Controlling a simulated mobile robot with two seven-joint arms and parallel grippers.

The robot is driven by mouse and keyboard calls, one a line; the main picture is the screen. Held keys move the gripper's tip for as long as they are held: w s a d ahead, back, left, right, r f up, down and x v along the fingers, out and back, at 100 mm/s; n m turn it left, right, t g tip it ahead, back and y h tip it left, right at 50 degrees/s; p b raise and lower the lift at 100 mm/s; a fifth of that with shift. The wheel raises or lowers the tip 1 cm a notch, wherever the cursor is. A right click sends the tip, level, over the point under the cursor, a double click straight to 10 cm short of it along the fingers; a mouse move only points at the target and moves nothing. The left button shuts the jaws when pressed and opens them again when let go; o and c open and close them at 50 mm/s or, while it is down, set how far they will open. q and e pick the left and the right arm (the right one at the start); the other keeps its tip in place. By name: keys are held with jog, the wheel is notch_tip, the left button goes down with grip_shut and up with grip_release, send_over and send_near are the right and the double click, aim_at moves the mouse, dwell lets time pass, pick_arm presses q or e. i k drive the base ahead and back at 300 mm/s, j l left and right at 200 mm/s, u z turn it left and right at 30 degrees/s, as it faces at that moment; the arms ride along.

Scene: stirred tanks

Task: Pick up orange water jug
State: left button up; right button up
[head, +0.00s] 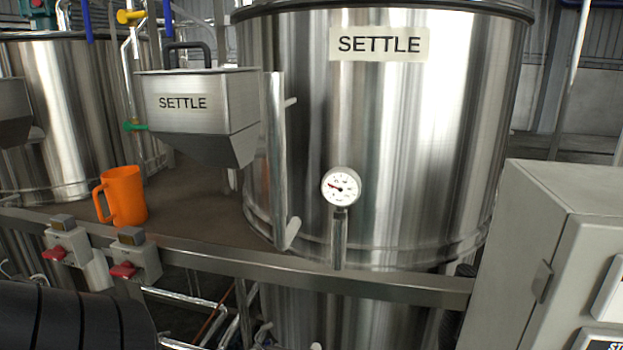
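The orange water jug (126,196) stands upright on the brown platform (192,204) at the left of the head view. Its handle is on its left side, and its open top faces up. It stands near the platform's front metal edge, apart from the tanks. Neither of my grippers shows. A dark ribbed cylindrical part at the bottom left may belong to my arm; I cannot tell.
A large steel tank (407,130) labelled SETTLE fills the middle, with a round gauge (341,187). A steel hopper (200,105) hangs above right of the jug. Red-switch boxes (68,246) sit on the front rail (290,271). A grey cabinet (545,250) stands right.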

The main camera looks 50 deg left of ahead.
aim_at(123, 187)
jog(key=u, duration=2.7)
jog(key=i+j, duration=0.15)
jog(key=j, duration=0.25)
jog(key=i+j+z, duration=0.15)
jog(key=j, duration=0.6)
jog(key=i+j+z, duration=0.1)
jog(key=j, duration=0.35)
jog(key=i+j, duration=0.2)
jog(key=j, duration=0.2)
jog(key=z, duration=0.05)
